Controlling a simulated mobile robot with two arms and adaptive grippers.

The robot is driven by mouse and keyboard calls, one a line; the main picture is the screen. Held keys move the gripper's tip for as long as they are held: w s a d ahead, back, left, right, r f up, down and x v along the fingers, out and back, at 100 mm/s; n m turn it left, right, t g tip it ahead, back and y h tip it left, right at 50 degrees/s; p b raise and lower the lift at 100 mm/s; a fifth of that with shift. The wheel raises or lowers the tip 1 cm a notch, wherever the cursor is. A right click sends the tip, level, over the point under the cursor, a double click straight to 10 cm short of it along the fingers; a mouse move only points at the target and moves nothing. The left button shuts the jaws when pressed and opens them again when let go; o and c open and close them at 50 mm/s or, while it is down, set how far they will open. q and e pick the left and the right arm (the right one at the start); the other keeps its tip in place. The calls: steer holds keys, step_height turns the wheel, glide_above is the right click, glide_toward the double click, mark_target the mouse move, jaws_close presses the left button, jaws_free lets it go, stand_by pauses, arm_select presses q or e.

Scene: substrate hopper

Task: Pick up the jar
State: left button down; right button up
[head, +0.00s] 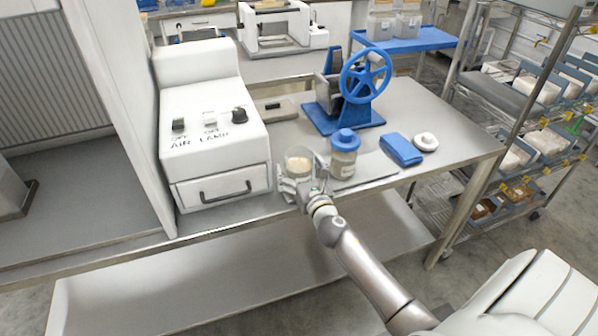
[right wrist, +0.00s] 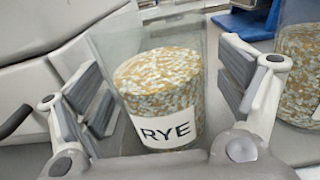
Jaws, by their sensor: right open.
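A clear open-topped jar (head: 299,163) stands on the steel bench, part filled with tan grain. In the right wrist view the jar (right wrist: 163,95) shows a white label reading RYE. My right gripper (head: 303,182) is at the jar in the head view. In the right wrist view its open fingers (right wrist: 160,85) stand on either side of the jar, with visible gaps. A second jar (head: 344,160) with a blue lid stands close to the right; its grain-filled side (right wrist: 300,75) shows beyond the right finger. My left gripper is not in view.
A white cabinet (head: 215,150) with AIR and LAMP switches stands to the left. A blue hand-wheel device (head: 345,120) is behind. The bench's right end (head: 455,140) is clear.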

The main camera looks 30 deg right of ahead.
mark_target(306, 163)
steer(key=shift+w+r, duration=0.1)
steer(key=c, duration=1.3)
steer(key=shift+r, duration=0.45)
steer(key=r, duration=0.1)
steer(key=r+p, duration=0.2)
steer(key=shift+s+d+r, duration=0.3)
steer(key=shift+s+r, duration=0.05)
steer(key=shift+s+d+r, duration=1.1)
steer(key=shift+s+r, duration=0.3)
steer(key=shift+s, duration=0.5)
steer(key=shift+s+d+r, duration=1.05)
steer(key=shift+s+r, duration=0.35)
steer(key=shift+s, duration=0.55)
steer(key=shift+s+d+r, duration=1.1)
steer(key=shift+s+r, duration=0.3)
steer(key=shift+s, duration=0.5)
